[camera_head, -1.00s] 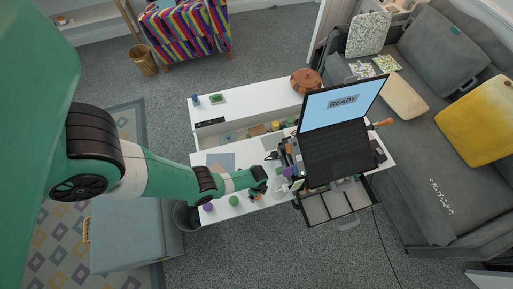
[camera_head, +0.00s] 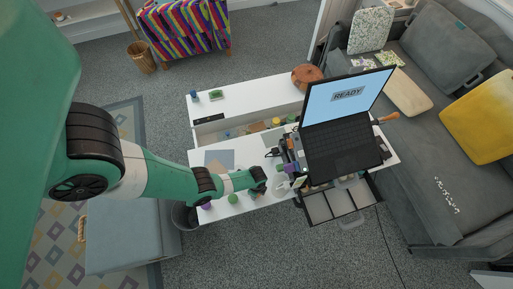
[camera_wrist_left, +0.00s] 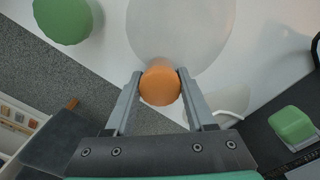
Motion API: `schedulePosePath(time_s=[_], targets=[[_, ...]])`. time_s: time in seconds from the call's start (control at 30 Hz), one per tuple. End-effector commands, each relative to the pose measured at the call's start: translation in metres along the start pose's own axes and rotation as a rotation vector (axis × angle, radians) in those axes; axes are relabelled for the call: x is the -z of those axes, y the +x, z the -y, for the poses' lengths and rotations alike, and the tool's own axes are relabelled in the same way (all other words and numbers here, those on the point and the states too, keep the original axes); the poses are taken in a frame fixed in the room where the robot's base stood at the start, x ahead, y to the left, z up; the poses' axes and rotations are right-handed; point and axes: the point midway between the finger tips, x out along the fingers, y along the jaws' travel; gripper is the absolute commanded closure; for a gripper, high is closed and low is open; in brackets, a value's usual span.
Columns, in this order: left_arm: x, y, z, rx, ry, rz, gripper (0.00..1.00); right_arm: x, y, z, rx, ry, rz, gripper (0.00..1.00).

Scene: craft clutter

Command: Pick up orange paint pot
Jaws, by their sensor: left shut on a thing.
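The orange paint pot (camera_wrist_left: 160,86) sits between the two fingertips of my left gripper (camera_wrist_left: 160,78) in the left wrist view, and both fingers press on its sides. The pot is seen from above, so I cannot tell whether its base touches the white table. In the head view my left gripper (camera_head: 260,188) is over the front of the white table (camera_head: 246,208), left of the laptop, and the arm mostly hides the pot. My right gripper is not in view.
A green pot (camera_wrist_left: 63,18) stands beside the gripper and also shows in the head view (camera_head: 233,198). A purple pot (camera_head: 206,204) is near the table's left front edge. The laptop (camera_head: 340,140) and an open drawer (camera_head: 335,204) are to the right.

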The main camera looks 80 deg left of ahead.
Motion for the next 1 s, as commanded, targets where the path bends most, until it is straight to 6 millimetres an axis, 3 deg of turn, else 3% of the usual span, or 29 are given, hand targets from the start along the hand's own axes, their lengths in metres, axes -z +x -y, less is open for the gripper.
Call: schedulePosePath(time_s=[0.33,0.57,0.8,1.0], targets=[[0.0,-0.007,0.0,0.0,0.0,0.0,0.99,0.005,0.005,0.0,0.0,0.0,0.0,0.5],[0.0,-0.043,0.0,0.0,0.0,0.0,0.99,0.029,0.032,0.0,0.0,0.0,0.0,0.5],[0.022,-0.109,-0.048,-0.001,0.009,0.0,0.99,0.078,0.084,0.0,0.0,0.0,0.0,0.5],[0.046,-0.122,-0.099,0.0,0.012,0.0,0.99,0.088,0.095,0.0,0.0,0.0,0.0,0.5]])
